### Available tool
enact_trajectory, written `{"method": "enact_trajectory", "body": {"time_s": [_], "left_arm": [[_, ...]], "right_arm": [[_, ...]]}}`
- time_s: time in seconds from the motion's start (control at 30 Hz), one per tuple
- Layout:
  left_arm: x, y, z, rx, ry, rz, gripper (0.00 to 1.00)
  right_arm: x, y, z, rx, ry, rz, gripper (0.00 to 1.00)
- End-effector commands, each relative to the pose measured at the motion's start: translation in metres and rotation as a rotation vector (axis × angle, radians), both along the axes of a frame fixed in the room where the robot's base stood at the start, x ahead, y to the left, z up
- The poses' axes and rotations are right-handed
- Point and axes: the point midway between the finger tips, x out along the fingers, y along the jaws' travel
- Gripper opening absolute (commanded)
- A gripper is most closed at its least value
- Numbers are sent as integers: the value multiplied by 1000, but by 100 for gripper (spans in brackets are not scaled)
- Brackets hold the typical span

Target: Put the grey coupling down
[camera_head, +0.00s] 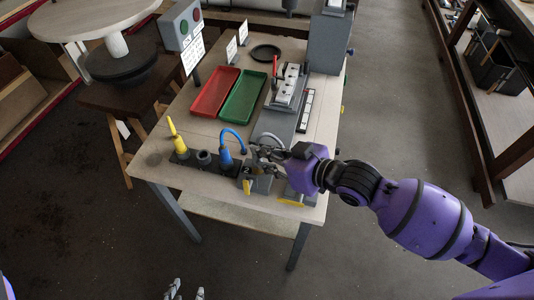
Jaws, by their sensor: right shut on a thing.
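My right gripper (256,156) reaches in from the right over the near part of the table. It is shut on the grey coupling, which is mostly hidden by the fingers; a thin grey hose (268,136) arches up beside them. A dark holder strip (187,161) lies to its left on the table. A yellow coupling (180,144) and a blue coupling (225,157) with a blue hose stand on the strip, with a dark round socket (204,158) between them. My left gripper (185,291) shows at the bottom edge, away from the table, its fingertips apart.
A grey block with yellow (258,184) stands at the table's front, close below my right gripper. A red tray (214,92) and a green tray (242,97) lie behind. A grey fixture (283,110) stands right of them.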

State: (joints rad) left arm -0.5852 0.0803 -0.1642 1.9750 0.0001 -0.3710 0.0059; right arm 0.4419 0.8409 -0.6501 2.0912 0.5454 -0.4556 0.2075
Motion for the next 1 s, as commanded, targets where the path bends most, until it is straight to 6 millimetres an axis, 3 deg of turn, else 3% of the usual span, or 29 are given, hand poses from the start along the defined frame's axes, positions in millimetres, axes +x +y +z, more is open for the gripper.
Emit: {"method": "enact_trajectory", "body": {"time_s": [0.17,0.2,0.33,0.67,1.0], "left_arm": [[1,0,1,1,-2,-1,40],[1,0,1,1,-2,-1,40],[1,0,1,1,-3,-2,40],[2,0,1,1,-3,-2,40],[2,-1,1,-1,-3,-4,40]], "right_arm": [[0,0,1,1,-3,1,0],[0,0,0,0,-3,1,17],[0,0,1,0,-3,1,34],[-1,-1,1,0,-2,-1,34],[-35,-41,22,-4,0,0,34]]}}
